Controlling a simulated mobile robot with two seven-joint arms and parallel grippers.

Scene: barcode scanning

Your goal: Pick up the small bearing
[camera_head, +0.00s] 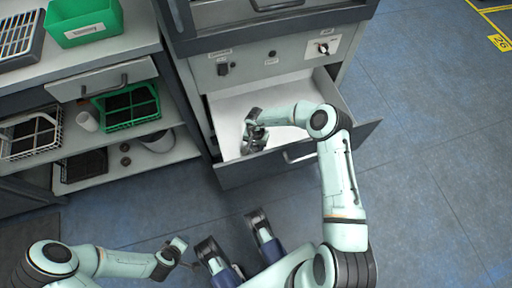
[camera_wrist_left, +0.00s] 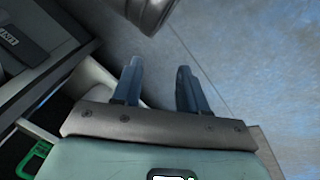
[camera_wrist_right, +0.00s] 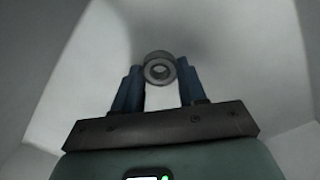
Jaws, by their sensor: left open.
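The small bearing is a grey metal ring (camera_wrist_right: 160,68) in the right wrist view, lying between the tips of my right gripper's blue fingers (camera_wrist_right: 160,80). The ring's sides look very near or against both tips; I cannot tell whether they grip it. In the head view my right gripper (camera_head: 256,138) reaches down into the open drawer (camera_head: 228,112), near its left side, and the bearing cannot be made out there. My left gripper (camera_head: 186,254) is low in the head view, away from the drawer. In the left wrist view its fingers (camera_wrist_left: 160,82) are apart with nothing between them.
The pale drawer walls surround my right gripper. A green bin (camera_head: 84,22) stands on the counter. The floor (camera_head: 430,130) at the right is clear.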

